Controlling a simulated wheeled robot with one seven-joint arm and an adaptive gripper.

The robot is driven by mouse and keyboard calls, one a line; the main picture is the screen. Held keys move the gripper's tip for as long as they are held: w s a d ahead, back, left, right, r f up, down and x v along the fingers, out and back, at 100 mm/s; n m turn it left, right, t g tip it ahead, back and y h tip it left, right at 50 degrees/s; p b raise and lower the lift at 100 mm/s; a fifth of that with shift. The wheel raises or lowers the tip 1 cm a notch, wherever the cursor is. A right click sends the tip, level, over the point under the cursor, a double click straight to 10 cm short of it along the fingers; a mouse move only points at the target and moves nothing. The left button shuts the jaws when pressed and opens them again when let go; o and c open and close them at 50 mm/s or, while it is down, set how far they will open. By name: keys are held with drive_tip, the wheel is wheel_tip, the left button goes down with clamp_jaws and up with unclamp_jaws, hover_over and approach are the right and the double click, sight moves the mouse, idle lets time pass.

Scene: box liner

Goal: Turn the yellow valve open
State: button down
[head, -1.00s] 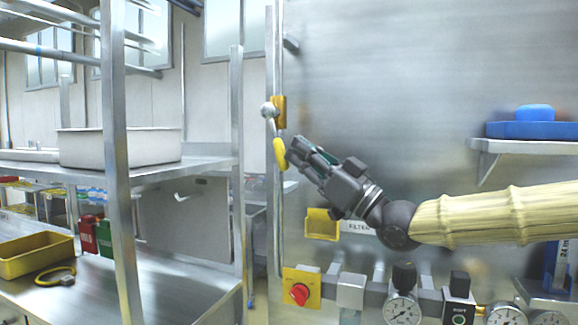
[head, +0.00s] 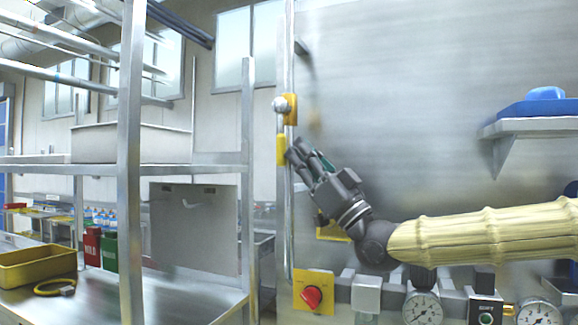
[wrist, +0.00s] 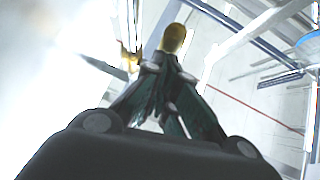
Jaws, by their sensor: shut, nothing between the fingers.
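The yellow valve shows in the head view as a yellow lever grip (head: 281,150) below a round metal pivot (head: 280,105) with a yellow plate (head: 291,110), on a vertical pipe at the steel panel's left edge. The lever hangs down, close to vertical. My gripper (head: 297,152) is shut and empty, its fingertips just right of the grip. In the wrist view the yellow grip (wrist: 174,38) is just beyond my closed fingertips (wrist: 165,65). I cannot tell whether they touch.
A red knob on a yellow plate (head: 312,297) and gauges (head: 422,307) line the panel's bottom. A shelf with a blue item (head: 545,108) is at the right. A metal rack with a yellow bin (head: 38,267) stands left. The panel above my arm is clear.

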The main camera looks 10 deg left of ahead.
idle(0.3)
drive_tip(key=s+d+r+b+v, duration=0.1)
drive_tip(key=b+v, duration=0.4)
drive_tip(key=v, duration=0.7)
drive_tip(key=shift+d+r, duration=0.3)
drive_tip(key=shift+d, duration=0.4)
